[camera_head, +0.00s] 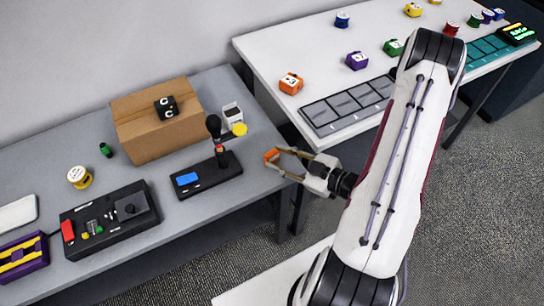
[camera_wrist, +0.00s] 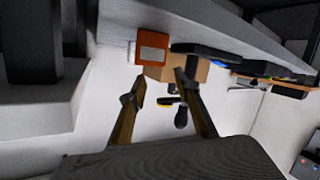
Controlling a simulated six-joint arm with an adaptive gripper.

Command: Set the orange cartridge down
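A small orange cartridge (camera_wrist: 152,45) with a pale label shows in the wrist view, just past my fingertips and left of centre. In the head view the orange piece (camera_head: 271,154) is at my fingertips, by the right edge of the grey table (camera_head: 245,105). My gripper (camera_head: 276,160) reaches in from the right with its fingers spread. In the wrist view my gripper (camera_wrist: 161,76) shows a gap between its tips, with no clear grip on the cartridge. Whether the cartridge rests fully on the table is hard to tell.
A black stand with a blue panel (camera_head: 187,179) and a cardboard box (camera_head: 150,140) stand left of my gripper. A white container (camera_head: 232,113) and yellow disc (camera_head: 239,129) are close by. Another orange object (camera_head: 291,83) sits on the white table (camera_head: 290,45).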

